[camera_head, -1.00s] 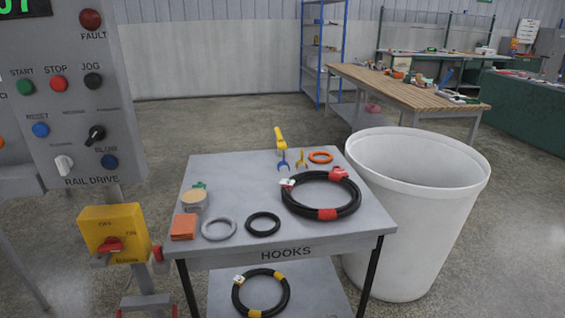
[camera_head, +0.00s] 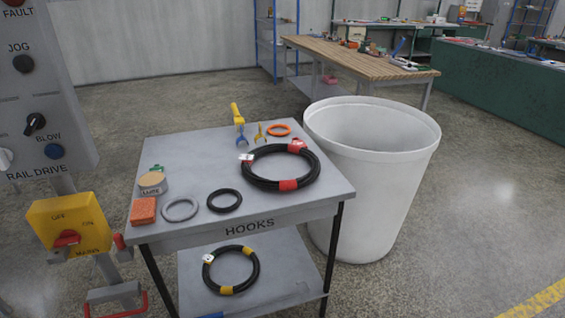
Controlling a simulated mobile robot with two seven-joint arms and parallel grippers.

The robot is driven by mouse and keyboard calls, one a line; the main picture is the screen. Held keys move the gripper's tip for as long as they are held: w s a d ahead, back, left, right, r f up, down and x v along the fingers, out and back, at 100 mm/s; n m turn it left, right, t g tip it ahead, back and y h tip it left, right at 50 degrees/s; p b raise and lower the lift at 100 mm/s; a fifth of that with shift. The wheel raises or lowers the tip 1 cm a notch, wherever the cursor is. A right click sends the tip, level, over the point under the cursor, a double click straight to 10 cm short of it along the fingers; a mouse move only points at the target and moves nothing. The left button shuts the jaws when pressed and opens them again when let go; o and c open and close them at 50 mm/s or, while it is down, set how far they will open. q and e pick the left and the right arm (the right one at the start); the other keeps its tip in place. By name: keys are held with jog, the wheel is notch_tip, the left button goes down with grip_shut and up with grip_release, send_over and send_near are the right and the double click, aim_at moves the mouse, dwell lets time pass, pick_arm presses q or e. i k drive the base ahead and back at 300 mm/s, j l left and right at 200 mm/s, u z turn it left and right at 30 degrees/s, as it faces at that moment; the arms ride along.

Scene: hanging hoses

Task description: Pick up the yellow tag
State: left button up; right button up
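I cannot make out a clear yellow tag. A small yellow forked piece (camera_head: 260,133) lies at the back of the grey table marked HOOKS (camera_head: 190,150). Beside it, to the left, is a yellow-handled piece with a blue forked end (camera_head: 237,115). A black hose coil with yellow bands (camera_head: 256,268) lies on the lower shelf, with a small white tag (camera_head: 208,258) on its left side. A black coil with red bands (camera_head: 244,174) lies on the table top, also with a white tag (camera_head: 246,157). Neither of my grippers is in view.
A large white bin (camera_head: 375,190) stands close against the table's right side. A control panel (camera_head: 55,90) and a yellow switch box (camera_head: 68,225) stand at left. An orange block (camera_head: 143,211), a tin (camera_head: 152,185) and rings lie on the table. Floor is clear at right.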

aim_at(259, 135)
jog(key=i+l+u, duration=0.1)
jog(key=u, duration=0.4)
jog(key=l+u, duration=0.2)
jog(key=u, duration=0.25)
jog(key=l+u, duration=0.15)
jog(key=u, duration=0.35)
jog(key=l+u, duration=0.25)
jog(key=l, duration=0.2)
jog(key=l+u, duration=0.25)
jog(key=l, duration=0.2)
jog(key=k+l, duration=0.1)
jog(key=l, duration=0.2)
jog(key=l+u, duration=0.1)
jog(key=l, duration=0.2)
jog(key=k+l+u, duration=0.1)
jog(key=k+l, duration=0.05)
jog(key=l, duration=0.1)
